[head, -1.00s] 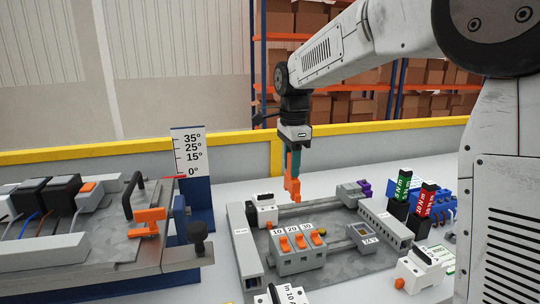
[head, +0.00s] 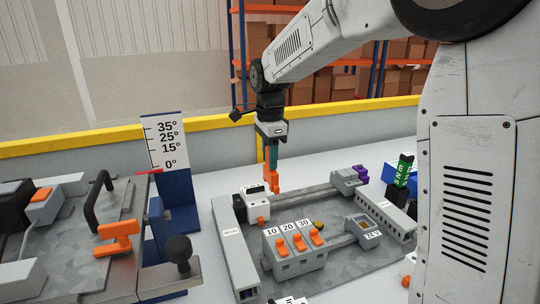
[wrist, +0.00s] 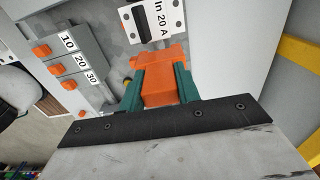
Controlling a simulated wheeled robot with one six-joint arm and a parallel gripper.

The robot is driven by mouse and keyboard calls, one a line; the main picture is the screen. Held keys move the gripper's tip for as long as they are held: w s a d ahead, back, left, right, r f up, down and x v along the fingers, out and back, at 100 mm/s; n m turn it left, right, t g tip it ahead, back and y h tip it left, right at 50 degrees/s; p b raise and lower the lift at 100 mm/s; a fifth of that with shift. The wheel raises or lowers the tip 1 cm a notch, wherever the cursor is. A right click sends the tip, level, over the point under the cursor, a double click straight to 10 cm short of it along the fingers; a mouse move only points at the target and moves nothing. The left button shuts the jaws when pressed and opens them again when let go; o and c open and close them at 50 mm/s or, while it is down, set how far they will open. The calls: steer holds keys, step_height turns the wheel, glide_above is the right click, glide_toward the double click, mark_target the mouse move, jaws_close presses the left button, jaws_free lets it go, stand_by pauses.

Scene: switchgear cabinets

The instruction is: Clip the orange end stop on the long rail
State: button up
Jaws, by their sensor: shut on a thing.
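The orange end stop (head: 273,182) is held in my gripper (head: 270,163), whose teal fingers point down. In the wrist view the end stop (wrist: 165,88) sits between the two fingers of my gripper (wrist: 160,82). The long rail (head: 308,194) runs along the back of the grey mounting plate. The end stop hangs close to its left part, just right of the white breaker (head: 254,203). I cannot tell whether it touches the rail. The breaker (wrist: 152,22) marked "In 20 A" lies just ahead of the end stop in the wrist view.
Grey blocks (head: 345,182) and a purple piece (head: 361,174) sit at the rail's right end. Terminal blocks with orange levers (head: 295,250) stand in front. Grey ducts flank the plate, left (head: 235,250) and right (head: 388,215). A tilt gauge (head: 165,145) stands left.

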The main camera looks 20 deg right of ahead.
mark_target(270, 182)
steer(key=shift+a, duration=0.1)
steer(key=shift+f, duration=2.95)
steer(key=shift+f, duration=1.15)
steer(key=o, duration=1.1)
steer(key=shift+c, duration=0.2)
step_height(270, 182, up, 8)
steer(key=shift+f, duration=0.1)
